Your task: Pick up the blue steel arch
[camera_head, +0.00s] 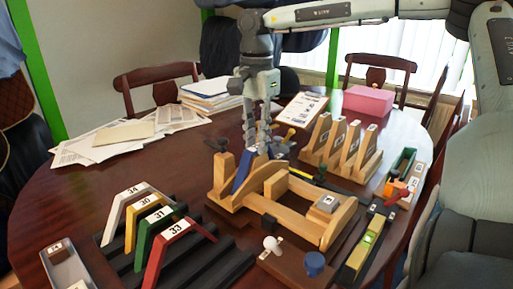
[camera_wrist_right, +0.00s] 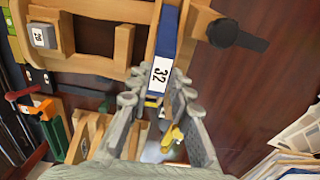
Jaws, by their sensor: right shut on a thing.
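The blue steel arch (camera_head: 243,172), labelled 32, sits tilted against the wooden fixture (camera_head: 296,214) in the middle of the table. It also shows in the right wrist view (camera_wrist_right: 166,40), with its labelled end running between the fingers. My right gripper (camera_head: 262,150) reaches down from above and is shut on the blue arch's upper part. In the right wrist view its grey fingers (camera_wrist_right: 158,98) lie on both sides of the arch. Whether the arch touches the fixture's base is hard to tell. My left gripper is not in view.
White, yellow, green and red arches stand on a dark ribbed rack (camera_head: 180,262) at front left. Numbered wooden supports (camera_head: 340,150) stand behind right. A spirit level (camera_head: 362,252), a blue knob (camera_head: 314,264) and a green tray (camera_head: 402,168) lie right. Papers (camera_head: 130,135) cover back left.

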